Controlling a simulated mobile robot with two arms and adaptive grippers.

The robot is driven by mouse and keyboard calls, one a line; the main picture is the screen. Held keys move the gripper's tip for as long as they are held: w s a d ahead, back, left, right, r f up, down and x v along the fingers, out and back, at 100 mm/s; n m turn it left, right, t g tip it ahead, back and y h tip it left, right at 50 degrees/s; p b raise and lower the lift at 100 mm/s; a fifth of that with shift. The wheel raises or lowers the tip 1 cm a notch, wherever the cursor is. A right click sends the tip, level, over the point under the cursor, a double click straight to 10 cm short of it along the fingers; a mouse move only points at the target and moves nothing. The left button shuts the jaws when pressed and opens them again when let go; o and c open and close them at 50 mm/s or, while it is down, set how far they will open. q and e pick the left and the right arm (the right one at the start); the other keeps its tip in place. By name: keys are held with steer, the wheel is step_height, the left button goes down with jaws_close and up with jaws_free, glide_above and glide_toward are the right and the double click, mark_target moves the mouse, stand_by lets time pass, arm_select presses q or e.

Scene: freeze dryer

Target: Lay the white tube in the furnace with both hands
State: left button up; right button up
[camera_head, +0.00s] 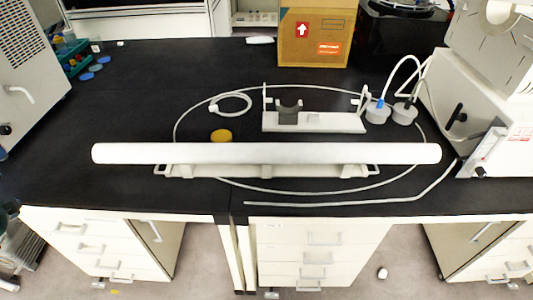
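A long white tube (266,153) lies level from left to right near the front of the black bench. It lies over, or just in front of, a low light-grey rack (266,171) with a loop handle at each end; the tube hides much of it. Neither gripper shows in the head view. No part is clearly recognisable as a furnace. A light-grey stand (330,123) with a dark curved cradle (289,113) and upright posts sits behind the tube. A white machine (470,110) stands at the right.
A cardboard box (316,35) and a black device (403,30) stand at the back. Two grey-capped fittings with hoses (404,113) sit right of the stand. A thin white hose (330,203) loops around the bench middle. A yellow disc (221,136) lies behind the tube. The left bench is mostly clear.

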arm_select(q)
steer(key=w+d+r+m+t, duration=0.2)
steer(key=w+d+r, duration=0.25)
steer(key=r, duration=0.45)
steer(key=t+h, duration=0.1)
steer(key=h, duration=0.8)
glide_toward(113, 157)
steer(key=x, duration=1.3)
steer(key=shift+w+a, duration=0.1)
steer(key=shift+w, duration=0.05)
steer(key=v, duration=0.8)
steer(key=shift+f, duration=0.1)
